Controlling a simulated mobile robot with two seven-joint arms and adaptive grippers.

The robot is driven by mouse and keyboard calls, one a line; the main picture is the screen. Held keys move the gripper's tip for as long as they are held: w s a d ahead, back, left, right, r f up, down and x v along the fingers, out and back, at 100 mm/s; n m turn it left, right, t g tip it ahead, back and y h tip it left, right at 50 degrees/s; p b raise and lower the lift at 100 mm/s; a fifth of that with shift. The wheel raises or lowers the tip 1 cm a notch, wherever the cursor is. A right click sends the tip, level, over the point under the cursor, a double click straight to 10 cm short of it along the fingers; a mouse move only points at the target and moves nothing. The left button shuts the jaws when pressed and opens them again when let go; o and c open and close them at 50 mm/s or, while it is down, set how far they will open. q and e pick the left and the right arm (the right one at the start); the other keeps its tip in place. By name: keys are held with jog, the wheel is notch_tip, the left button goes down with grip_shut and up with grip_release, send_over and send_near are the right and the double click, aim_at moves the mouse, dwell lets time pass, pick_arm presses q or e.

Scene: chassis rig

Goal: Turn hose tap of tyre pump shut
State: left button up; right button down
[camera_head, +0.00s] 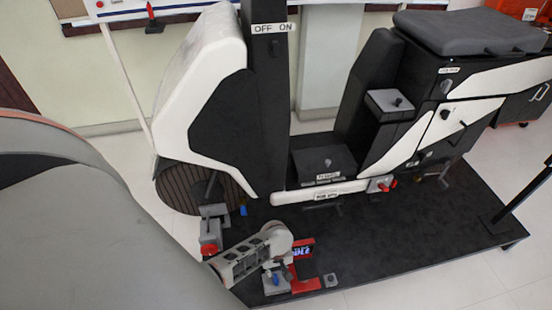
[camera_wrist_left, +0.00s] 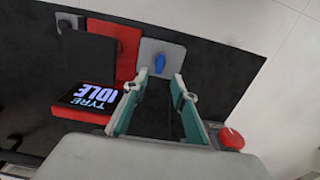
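The tyre pump (camera_head: 303,285) is a red unit low at the platform's near edge, with a lit display. In the left wrist view its display (camera_wrist_left: 97,108) reads "TYRE IDLE". The blue hose tap (camera_wrist_left: 170,63) sits on a grey plate (camera_wrist_left: 150,52) beside the red panel. The blue tap also shows in the head view (camera_head: 276,279), just below my left gripper (camera_head: 268,268). In the wrist view my left gripper (camera_wrist_left: 160,82) is open, with its fingers apart and nothing between them. The tap lies just beyond the fingertips, with no clear contact. My right gripper is not in view.
A red knob on a grey mount (camera_head: 209,247) stands left of the pump and shows in the wrist view (camera_wrist_left: 231,139). A small grey block (camera_head: 330,281) lies right of the pump. The seat rig (camera_head: 325,162) stands behind. The dark platform (camera_head: 400,240) is clear at right.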

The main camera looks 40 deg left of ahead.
pick_arm(q)
jog(key=shift+r, duration=2)
jog(key=shift+s, duration=0.1)
